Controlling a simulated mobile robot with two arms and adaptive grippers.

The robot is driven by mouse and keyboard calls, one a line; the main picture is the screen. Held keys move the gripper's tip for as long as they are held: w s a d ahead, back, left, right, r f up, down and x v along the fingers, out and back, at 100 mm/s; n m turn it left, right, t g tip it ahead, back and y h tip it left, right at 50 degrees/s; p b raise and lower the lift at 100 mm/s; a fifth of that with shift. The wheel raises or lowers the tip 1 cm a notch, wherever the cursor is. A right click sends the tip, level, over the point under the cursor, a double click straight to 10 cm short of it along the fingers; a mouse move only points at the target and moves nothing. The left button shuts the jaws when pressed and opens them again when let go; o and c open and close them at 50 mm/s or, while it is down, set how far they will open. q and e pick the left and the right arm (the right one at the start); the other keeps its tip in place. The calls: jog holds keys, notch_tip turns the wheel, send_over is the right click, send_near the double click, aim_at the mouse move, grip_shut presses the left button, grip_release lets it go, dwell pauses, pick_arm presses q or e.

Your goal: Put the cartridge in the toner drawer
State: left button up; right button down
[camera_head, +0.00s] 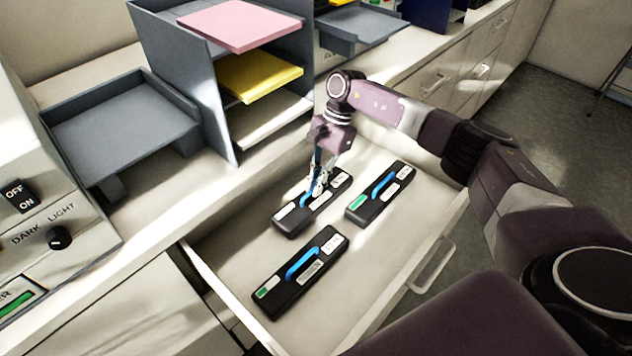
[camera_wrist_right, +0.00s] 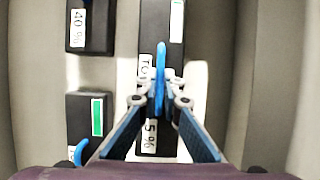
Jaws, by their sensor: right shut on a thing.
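The toner drawer (camera_head: 219,254) is pulled open and holds several black cartridges with blue handles. My right gripper (camera_head: 318,188) reaches down into it and is shut on the blue handle of the back cartridge (camera_head: 290,222). In the right wrist view the fingertips (camera_wrist_right: 160,101) close around the handle of this cartridge (camera_wrist_right: 162,20), whose white label shows "5%". I cannot tell whether this cartridge touches the drawer floor. A second cartridge (camera_head: 366,210) with a green label lies to its right, and a third (camera_head: 286,294) lies nearer the front. My left gripper is out of view.
A grey paper rack (camera_head: 180,75) with pink and yellow paper stands on the counter behind the drawer. A grey tray (camera_head: 125,125) and a machine with a dial (camera_head: 59,238) are at the left. The drawer's front part has bare floor.

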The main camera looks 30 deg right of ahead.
jog(key=shift+f, duration=0.2)
jog(key=c, duration=2.1)
grip_release()
jog(key=shift+r, duration=0.15)
jog(key=shift+w+d+r+b, duration=0.15)
jog(key=shift+d+r+b, duration=0.05)
jog(key=shift+r+b, duration=0.15)
jog(key=b+v, duration=0.2)
jog(key=v, duration=0.9)
jog(key=shift+b, duration=0.3)
